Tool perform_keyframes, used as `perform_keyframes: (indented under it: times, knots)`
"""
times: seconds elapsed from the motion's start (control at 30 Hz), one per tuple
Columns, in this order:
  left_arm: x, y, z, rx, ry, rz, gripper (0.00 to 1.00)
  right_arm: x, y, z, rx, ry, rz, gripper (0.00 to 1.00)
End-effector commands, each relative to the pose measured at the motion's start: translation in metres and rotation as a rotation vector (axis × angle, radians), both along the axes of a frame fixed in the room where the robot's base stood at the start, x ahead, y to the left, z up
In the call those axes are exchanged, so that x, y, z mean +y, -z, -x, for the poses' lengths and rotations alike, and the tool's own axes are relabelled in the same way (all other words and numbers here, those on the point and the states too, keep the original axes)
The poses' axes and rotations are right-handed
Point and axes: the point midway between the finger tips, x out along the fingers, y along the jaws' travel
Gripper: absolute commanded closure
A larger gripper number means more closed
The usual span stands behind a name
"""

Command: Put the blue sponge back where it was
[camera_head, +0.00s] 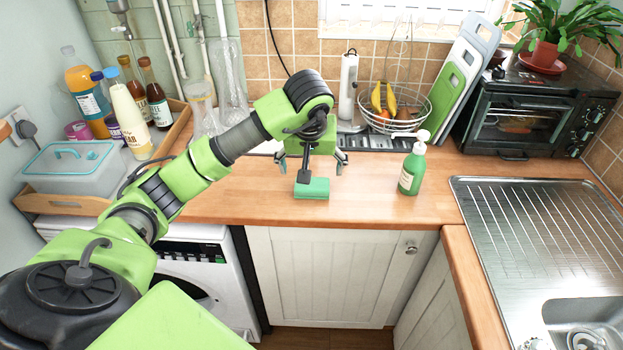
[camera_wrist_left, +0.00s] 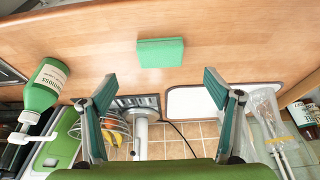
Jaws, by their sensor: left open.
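A green, block-shaped sponge (camera_head: 312,189) lies flat on the wooden counter, near its front edge. I see no blue sponge; this is the only sponge in view. It also shows in the left wrist view (camera_wrist_left: 160,52), ahead of the fingers and roughly centred between them. My left gripper (camera_head: 312,160) is open and empty, its two fingers spread wide above and behind the sponge in the head view. In the left wrist view the fingers (camera_wrist_left: 159,76) are apart, with no contact on the sponge. My right gripper is not in view.
A green soap bottle (camera_head: 411,168) stands right of the sponge. A wire fruit basket (camera_head: 396,108) is behind it. The steel sink drainer (camera_head: 535,215) lies to the right. A wooden tray (camera_head: 62,203) with bottles and a lidded box is at left. Counter around the sponge is clear.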

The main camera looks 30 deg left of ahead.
Motion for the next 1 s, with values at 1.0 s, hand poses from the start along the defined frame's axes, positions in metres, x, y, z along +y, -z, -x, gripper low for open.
perform_keyframes:
  times: [1.0]
  knots:
    - [-0.361,-0.045,0.087,0.740,-0.665,1.749,0.18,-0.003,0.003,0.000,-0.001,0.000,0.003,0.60]
